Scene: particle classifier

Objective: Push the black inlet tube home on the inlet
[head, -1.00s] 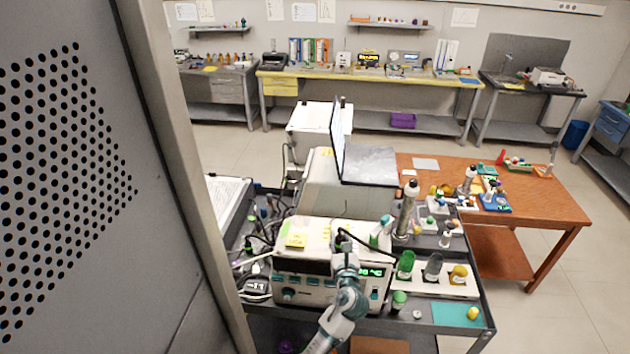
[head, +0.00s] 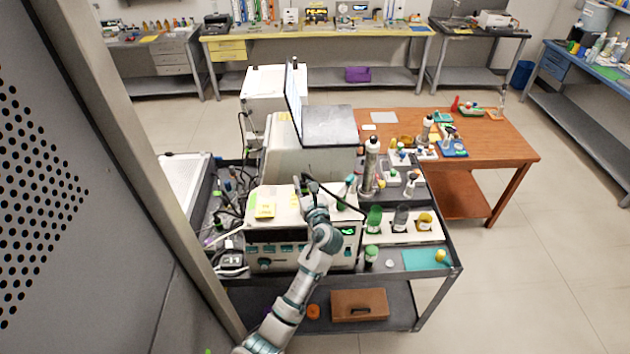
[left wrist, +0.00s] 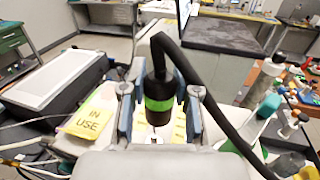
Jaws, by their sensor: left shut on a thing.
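The black inlet tube (head: 349,206) arches over the top of the white instrument (head: 285,204) on the cart. In the left wrist view, its thick black end with a bright green band (left wrist: 159,104) is between the two fingers of my left gripper (left wrist: 160,108), which is shut on it. The tube (left wrist: 200,80) bends over above this end and runs down to the right. In the head view my left gripper (head: 308,188) is above the instrument's top, right of a yellow note (head: 265,211). The inlet is hidden, so I cannot tell whether the tube touches it. My right gripper is not in view.
A tall metal cylinder (head: 371,164) stands right of the gripper, with a laptop (head: 329,126) behind. Green, grey and yellow-topped containers stand in a white rack (head: 399,236). Cables crowd the left side. A perforated panel (head: 40,200) fills the left of the head view.

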